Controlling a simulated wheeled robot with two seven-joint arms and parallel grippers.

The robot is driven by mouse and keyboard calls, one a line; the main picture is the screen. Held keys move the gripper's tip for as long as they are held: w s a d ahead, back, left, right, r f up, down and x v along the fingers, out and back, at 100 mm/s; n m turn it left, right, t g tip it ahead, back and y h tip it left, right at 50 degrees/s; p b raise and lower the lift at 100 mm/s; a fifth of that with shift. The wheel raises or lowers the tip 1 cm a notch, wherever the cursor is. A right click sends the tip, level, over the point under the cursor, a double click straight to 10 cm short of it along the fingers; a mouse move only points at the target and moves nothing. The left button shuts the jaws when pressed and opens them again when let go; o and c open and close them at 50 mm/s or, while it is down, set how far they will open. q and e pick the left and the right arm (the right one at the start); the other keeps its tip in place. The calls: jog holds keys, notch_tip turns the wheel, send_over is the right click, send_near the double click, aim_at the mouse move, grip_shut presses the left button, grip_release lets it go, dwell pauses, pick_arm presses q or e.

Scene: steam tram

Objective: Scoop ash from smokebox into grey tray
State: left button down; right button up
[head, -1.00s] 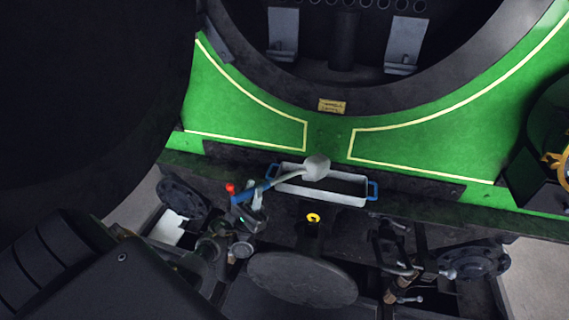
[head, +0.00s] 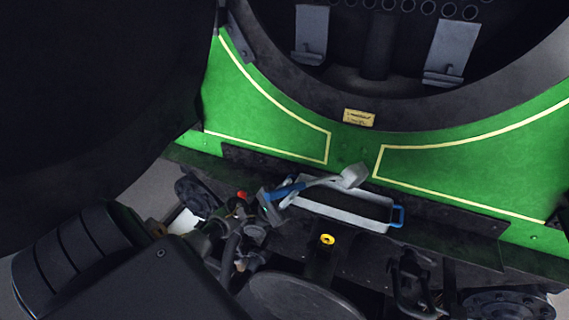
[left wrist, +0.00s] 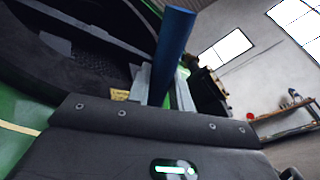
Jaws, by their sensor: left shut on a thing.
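My left gripper (head: 276,201) is shut on the blue handle of a scoop (head: 353,176). The blue handle (left wrist: 172,55) stands between the fingers in the left wrist view. The scoop's pale grey head is over the back side of the grey tray (head: 340,217), below the smokebox opening. I cannot tell whether it holds ash. The tray is long and shallow, with a blue handle at its right end, and sits on the ledge below the green front. The smokebox (head: 375,85) is open and dark inside; I cannot make out ash. My right gripper is not in view.
A small brass plate (head: 359,118) is on the smokebox's lower rim. The large dark smokebox door (head: 90,90) hangs open at the left. A yellow ring (head: 327,239) and coupling gear (head: 412,280) lie in front of the tray.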

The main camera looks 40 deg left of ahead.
pick_arm(q)
jog(key=d+m+g+y+b, duration=0.1)
jog(key=m+g+y, duration=0.2)
jog(key=m+g, duration=0.1)
jog(key=s+d+m+g+y+b, duration=0.1)
jog(key=m+g+y+b, duration=0.1)
jog(key=g, duration=0.5)
jog(key=d+m+g+y+b, duration=0.1)
jog(key=m+g+y+b, duration=0.1)
jog(key=m+g+y, duration=0.2)
jog(key=shift+s+d+r+m+g+y, duration=0.2)
jog(key=shift+m+g, duration=0.3)
jog(key=shift+m, duration=0.3)
jog(key=shift+s+d+r+m+g+y, duration=0.1)
jog(key=shift+d+m+g+y, duration=0.1)
jog(key=shift+m+g, duration=0.45)
jog(key=shift+w, duration=0.1)
